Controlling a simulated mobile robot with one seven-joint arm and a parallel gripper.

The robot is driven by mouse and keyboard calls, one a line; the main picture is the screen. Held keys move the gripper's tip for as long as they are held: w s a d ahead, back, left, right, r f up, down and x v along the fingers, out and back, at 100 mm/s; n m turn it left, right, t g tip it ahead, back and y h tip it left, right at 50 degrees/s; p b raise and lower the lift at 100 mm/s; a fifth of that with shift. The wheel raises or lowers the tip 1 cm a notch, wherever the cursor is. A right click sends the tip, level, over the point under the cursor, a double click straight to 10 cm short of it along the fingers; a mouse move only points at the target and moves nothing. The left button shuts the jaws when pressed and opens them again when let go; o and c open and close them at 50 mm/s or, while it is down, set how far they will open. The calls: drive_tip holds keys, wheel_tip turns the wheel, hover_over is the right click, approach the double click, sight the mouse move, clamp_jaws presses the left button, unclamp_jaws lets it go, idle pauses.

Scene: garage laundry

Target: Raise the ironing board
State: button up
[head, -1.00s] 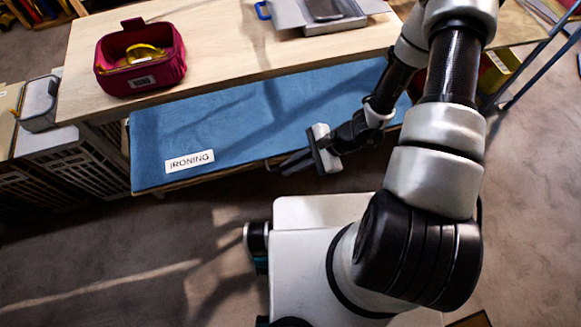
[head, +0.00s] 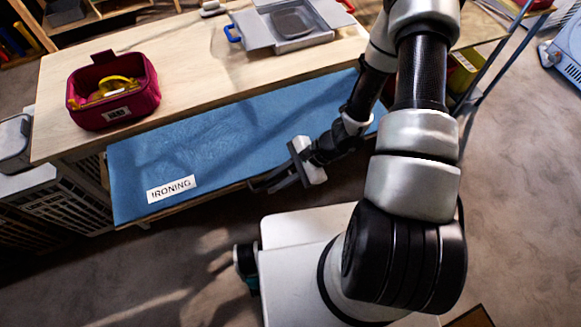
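The ironing board (head: 230,145) is a blue panel with a white "IRONING" label (head: 171,189). In the head view it lies roughly flat, sticking out below the front edge of the wooden worktop (head: 200,85). My gripper (head: 270,182) is at the board's front edge, right of the label, with its dark fingers pointing left. The fingers overlap the edge in the picture. I cannot tell whether they touch the board or what gap is between them. My arm hides the board's right end.
On the worktop stand a maroon basket (head: 113,112) with yellow things in it and a grey tray-like case (head: 268,45) with blue clips. White slatted crates (head: 75,205) stand at the left. Blue metal legs (head: 490,65) rise at the right. The floor in front is mostly clear.

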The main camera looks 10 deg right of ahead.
drive_tip(key=v, duration=1.7)
drive_tip(key=s+r+n+t+h, duration=0.2)
drive_tip(key=r+n+h, duration=0.1)
drive_tip(key=r, duration=0.7)
drive_tip(key=s+r+n+t+h, duration=0.2)
drive_tip(key=r+n, duration=0.4)
drive_tip(key=r, duration=0.5)
drive_tip(key=s+r+n+t+h, duration=0.2)
drive_tip(key=r+n+h, duration=0.2)
drive_tip(key=r, duration=0.6)
drive_tip(key=shift+s+a+r+n, duration=0.25)
drive_tip(key=shift+a+r+n, duration=0.15)
drive_tip(key=shift+n, duration=0.3)
drive_tip(key=shift+a, duration=0.1)
